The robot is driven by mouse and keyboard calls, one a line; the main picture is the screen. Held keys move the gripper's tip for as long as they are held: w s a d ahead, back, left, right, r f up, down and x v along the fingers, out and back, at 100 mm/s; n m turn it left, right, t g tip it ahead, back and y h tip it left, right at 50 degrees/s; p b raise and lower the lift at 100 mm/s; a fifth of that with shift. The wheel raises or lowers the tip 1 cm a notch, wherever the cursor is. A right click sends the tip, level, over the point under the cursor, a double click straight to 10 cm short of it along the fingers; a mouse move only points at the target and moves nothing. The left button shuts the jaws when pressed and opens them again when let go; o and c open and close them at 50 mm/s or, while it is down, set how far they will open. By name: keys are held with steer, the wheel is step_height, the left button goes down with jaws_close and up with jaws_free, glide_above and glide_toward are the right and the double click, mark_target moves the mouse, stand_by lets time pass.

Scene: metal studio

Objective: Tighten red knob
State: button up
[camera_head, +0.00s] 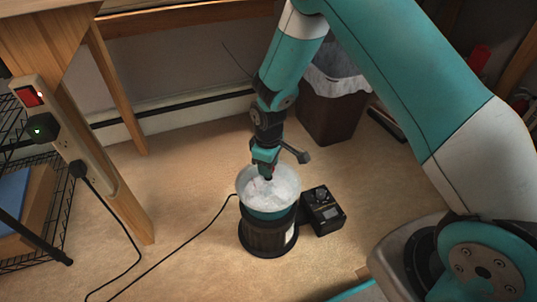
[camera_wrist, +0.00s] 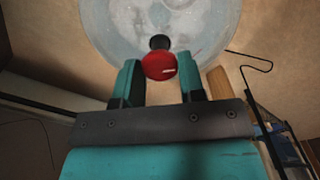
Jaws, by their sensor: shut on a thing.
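The red knob (camera_wrist: 159,66) is round, with a small pale mark on its face and a black stem behind it. It stands over the clear lid or bowl (camera_wrist: 205,22) of a dark cylindrical machine. My gripper (camera_wrist: 157,72) has its two teal fingers on either side of the knob and is shut on it. In the head view, my gripper (camera_head: 266,172) points down at the middle of the machine's pale, white-filled top (camera_head: 284,192). The machine's dark ribbed body (camera_head: 267,232) stands upright on the floor. The knob is mostly hidden by my gripper there.
A black box with dials (camera_head: 323,211) stands just right of the machine. A dark bin with a clear liner (camera_head: 333,117) is behind. A power strip (camera_head: 60,130) is on the wooden leg at left, with cables running across the open tan floor (camera_head: 180,190).

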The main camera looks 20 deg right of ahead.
steer(key=m+p, duration=0.3)
steer(key=shift+r+m, duration=0.2)
steer(key=shift+m, duration=0.1)
steer(key=m+p, duration=0.3)
steer(key=shift+m, duration=0.3)
steer(key=m+p, duration=0.2)
steer(key=m, duration=0.1)
steer(key=shift+m, duration=0.4)
steer(key=m+p, duration=0.2)
steer(key=m, duration=0.1)
steer(key=shift+f+m, duration=0.1)
steer(key=shift+m, duration=0.2)
steer(key=m+p, duration=0.2)
steer(key=m, duration=0.3)
steer(key=m+p, duration=0.1)
steer(key=m, duration=0.4)
steer(key=shift+f, duration=0.1)
steer(key=shift+m, duration=0.5)
steer(key=o, duration=0.9)
